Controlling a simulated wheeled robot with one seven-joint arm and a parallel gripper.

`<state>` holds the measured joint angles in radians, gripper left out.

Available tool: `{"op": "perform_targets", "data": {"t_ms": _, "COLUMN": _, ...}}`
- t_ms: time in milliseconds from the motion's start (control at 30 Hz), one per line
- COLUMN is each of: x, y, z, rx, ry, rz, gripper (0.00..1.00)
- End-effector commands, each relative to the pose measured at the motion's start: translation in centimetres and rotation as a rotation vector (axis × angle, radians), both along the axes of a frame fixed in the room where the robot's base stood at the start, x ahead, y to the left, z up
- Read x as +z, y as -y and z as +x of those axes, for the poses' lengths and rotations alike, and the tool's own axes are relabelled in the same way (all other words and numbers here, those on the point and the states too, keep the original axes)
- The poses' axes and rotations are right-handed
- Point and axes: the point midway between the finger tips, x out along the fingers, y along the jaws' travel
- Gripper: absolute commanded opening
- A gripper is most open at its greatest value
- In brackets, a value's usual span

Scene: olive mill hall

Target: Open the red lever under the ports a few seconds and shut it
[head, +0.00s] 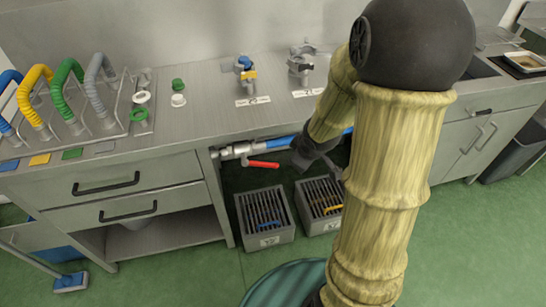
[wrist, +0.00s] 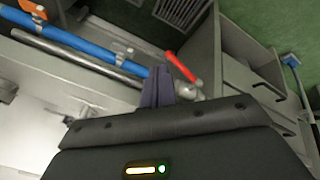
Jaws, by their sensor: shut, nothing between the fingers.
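The red lever (head: 264,164) sits on a metal valve (head: 235,151) on the pipe under the counter. It points to the right, its free end a little below the pipe. The wrist view shows the lever (wrist: 180,66) too, just right of my fingertips. My gripper (head: 299,164) is under the counter edge, right of the lever's free end. Its dark fingers (wrist: 157,72) are shut and empty, and appear apart from the lever.
A blue pipe (head: 278,143) runs along under the counter (head: 190,105). Two slatted grey crates, left (head: 283,233) and right (head: 313,222), stand on the floor below. Drawers (head: 120,190) are at left. Coloured hoses (head: 70,85) stand on the counter.

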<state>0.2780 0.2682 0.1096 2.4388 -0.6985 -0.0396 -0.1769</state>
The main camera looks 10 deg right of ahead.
Motion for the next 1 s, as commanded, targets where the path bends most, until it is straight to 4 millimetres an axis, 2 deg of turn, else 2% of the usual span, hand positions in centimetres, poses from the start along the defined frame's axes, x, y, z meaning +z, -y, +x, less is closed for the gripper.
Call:
{"op": "perform_targets", "data": {"t_ms": 100, "x": -0.1, "y": 0.7, "z": 2.1, "rx": 0.209, "ry": 0.046, "rz": -0.019, "gripper": 0.00}}
{"op": "perform_targets", "data": {"t_ms": 200, "x": -0.5, "y": 0.7, "z": 3.3, "rx": 0.396, "ry": 0.090, "rz": -0.016, "gripper": 0.00}}
{"op": "perform_targets", "data": {"t_ms": 400, "x": -1.2, "y": 0.1, "z": 3.9, "rx": 0.676, "ry": 0.169, "rz": 0.016, "gripper": 0.00}}
{"op": "perform_targets", "data": {"t_ms": 533, "x": -1.4, "y": -0.2, "z": 3.9, "rx": 0.743, "ry": 0.190, "rz": 0.026, "gripper": 0.00}}
{"op": "perform_targets", "data": {"t_ms": 867, "x": -1.6, "y": -0.3, "z": 3.9, "rx": 0.747, "ry": 0.190, "rz": 0.026, "gripper": 0.00}}
{"op": "perform_targets", "data": {"t_ms": 1000, "x": -2.3, "y": -0.6, "z": 4.3, "rx": 0.748, "ry": 0.189, "rz": 0.027, "gripper": 0.00}}
